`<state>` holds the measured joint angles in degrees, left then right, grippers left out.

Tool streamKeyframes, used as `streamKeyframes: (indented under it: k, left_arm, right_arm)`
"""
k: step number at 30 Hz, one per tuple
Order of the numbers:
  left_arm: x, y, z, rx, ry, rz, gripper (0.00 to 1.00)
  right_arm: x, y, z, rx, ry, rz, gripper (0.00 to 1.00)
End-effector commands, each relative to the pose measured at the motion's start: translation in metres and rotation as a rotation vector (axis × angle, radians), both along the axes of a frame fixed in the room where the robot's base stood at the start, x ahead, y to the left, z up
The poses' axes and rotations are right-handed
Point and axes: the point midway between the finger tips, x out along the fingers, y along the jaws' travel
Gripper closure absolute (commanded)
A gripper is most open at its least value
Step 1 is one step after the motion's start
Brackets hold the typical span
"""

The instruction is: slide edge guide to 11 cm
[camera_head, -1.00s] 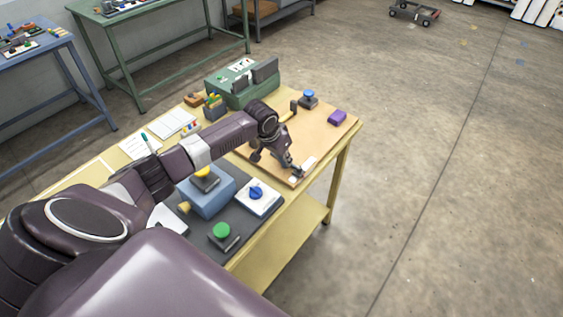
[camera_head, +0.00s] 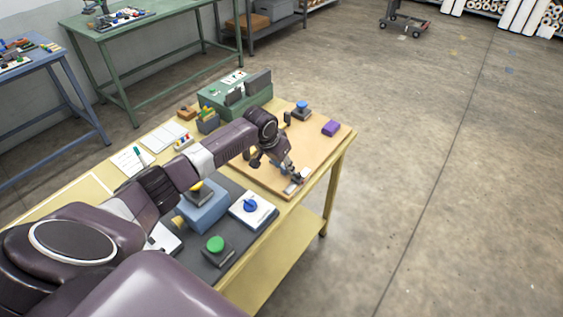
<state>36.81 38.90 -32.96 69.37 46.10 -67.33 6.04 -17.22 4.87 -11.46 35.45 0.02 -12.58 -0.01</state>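A tan board (camera_head: 267,178) lies on the far right part of the yellow table. My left arm reaches over the table from the left. My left gripper (camera_head: 297,177) points down at the board's near right edge. Small pale pieces (camera_head: 291,188) lie by its fingertips, along that edge. I cannot tell which part there is the edge guide, nor read any scale. The fingers are too small to show whether they are open or shut, or touching anything. My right gripper is out of view.
A purple block (camera_head: 331,128) and a blue-topped knob (camera_head: 301,108) are on the board's far side. A green box (camera_head: 240,96) stands behind. Nearer me are a blue box (camera_head: 205,212), a white panel with a blue dial (camera_head: 251,206) and a green button (camera_head: 215,244).

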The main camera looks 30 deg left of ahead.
Motion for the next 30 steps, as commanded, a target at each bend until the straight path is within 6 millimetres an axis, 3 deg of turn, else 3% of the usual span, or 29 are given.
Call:
streamKeyframes:
  k: [5, 18, 24, 30]
  left_arm:
    - [-0.006, 0.002, 0.017, 0.001, -0.003, -0.001, 0.68]
    - [-0.038, 0.004, 0.094, 0.001, -0.003, -0.001, 0.68]
    - [-0.045, 0.004, 0.108, 0.001, 0.000, 0.000, 0.68]
    - [-0.045, 0.004, 0.110, 0.000, 0.000, 0.000, 0.68]
  right_arm:
    - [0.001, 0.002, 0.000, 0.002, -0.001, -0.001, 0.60]
    - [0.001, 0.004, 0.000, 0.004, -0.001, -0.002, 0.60]
    - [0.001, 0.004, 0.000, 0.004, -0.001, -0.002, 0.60]
    - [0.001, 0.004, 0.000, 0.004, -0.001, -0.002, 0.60]
